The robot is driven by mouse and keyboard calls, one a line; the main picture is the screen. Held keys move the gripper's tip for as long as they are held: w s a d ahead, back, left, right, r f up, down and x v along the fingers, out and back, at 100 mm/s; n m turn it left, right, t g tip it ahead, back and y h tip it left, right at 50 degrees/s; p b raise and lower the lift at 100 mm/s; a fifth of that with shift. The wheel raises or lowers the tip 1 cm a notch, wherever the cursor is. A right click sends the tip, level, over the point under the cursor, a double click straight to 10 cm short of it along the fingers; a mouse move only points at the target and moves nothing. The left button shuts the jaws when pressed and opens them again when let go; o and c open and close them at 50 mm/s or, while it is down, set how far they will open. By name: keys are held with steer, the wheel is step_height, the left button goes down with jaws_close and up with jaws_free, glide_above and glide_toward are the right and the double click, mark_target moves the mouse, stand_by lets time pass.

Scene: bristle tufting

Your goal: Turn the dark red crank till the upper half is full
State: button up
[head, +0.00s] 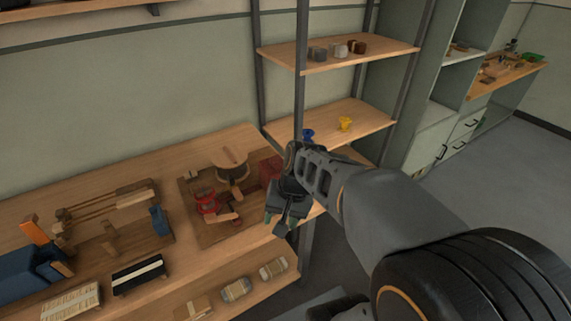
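A small tufting device stands on a brown board (236,231) on the workbench. It has a round wooden disc (229,162) on top of a dark drum. A red part (207,203) with a wooden piece beside it sits at its front left. A dark red block (270,168) stands at the board's right, partly behind my gripper. I cannot tell which red part is the crank, nor how full the upper half is. My gripper (281,224) points down at the board's right edge, apart from the red part. Its fingers are small and dark, and their opening is unclear.
A wooden frame (110,205) with a blue clamp stands on the bench's left. A black case (139,274) and a bristled block (71,301) lie at the front. Brushes (236,289) lie on the lower shelf. A rack post (301,100) stands close behind my gripper.

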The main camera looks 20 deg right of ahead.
steer(key=w+d+f+m+t+y+p, duration=0.1)
steer(key=w+d+f+m+t+y, duration=0.1)
steer(key=w+d+m+t+y, duration=0.6)
steer(key=w+d+f+m+t+y, duration=0.25)
steer(key=w+d+m, duration=0.25)
steer(key=d+m, duration=0.7)
steer(key=shift+y, duration=0.25)
steer(key=x, duration=0.4)
steer(key=p+x, duration=0.1)
steer(key=x, duration=0.3)
steer(key=p+x, duration=0.1)
steer(key=x, duration=0.4)
steer(key=shift+s+a+r, duration=0.2)
steer(key=shift+r, duration=0.05)
